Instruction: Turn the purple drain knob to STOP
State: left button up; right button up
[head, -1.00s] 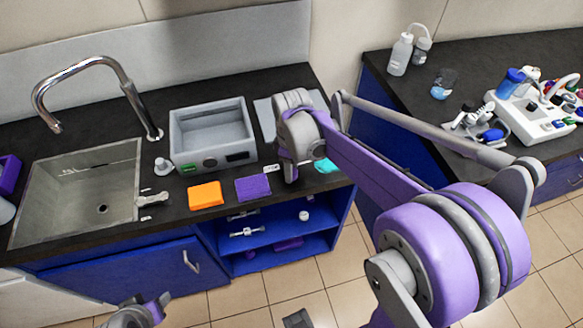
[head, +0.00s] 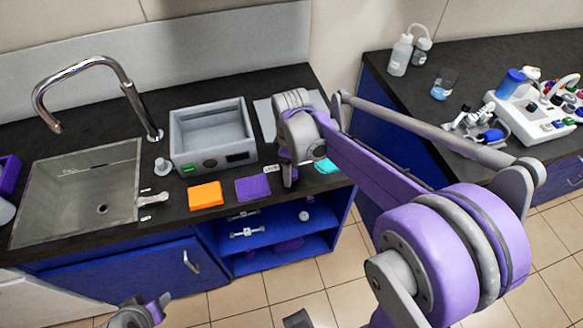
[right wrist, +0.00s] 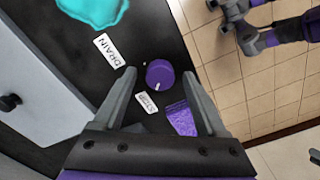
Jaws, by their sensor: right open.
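The round purple drain knob (right wrist: 159,73) shows in the right wrist view on the dark counter, with a short white mark at its lower edge. A DRAIN label (right wrist: 108,50) lies to its upper left. A STOP label (right wrist: 147,103) lies just below it. My right gripper (right wrist: 160,72) is open, with one finger on each side of the knob in that view. I cannot tell whether the fingers touch it. In the head view the right gripper (head: 288,182) is at the counter's front edge and hides the knob. My left gripper (head: 142,314) is low at the left, away from the counter.
A purple cloth (head: 252,188), an orange cloth (head: 205,195) and a teal piece (head: 326,166) lie near the counter's front edge. A grey basin box (head: 212,137) stands behind, with a sink (head: 75,190) at left. Open blue shelves (head: 280,247) are below.

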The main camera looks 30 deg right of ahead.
notch_tip(320, 180, up, 11)
jog(key=shift+p, duration=0.4)
jog(key=shift+f, duration=0.1)
dwell(0.3)
jog(key=s+a+f+m+t+p, duration=0.1)
jog(key=s+a+f+m+t, duration=0.1)
jog(key=s, duration=0.5)
jog(key=s+a+f+m+t, duration=0.3)
jog(key=s+a+f+m, duration=0.1)
jog(key=s, duration=0.4)
jog(key=f+m, duration=0.1)
jog(key=m, duration=0.1)
jog(key=shift+a+f+m+p, duration=0.4)
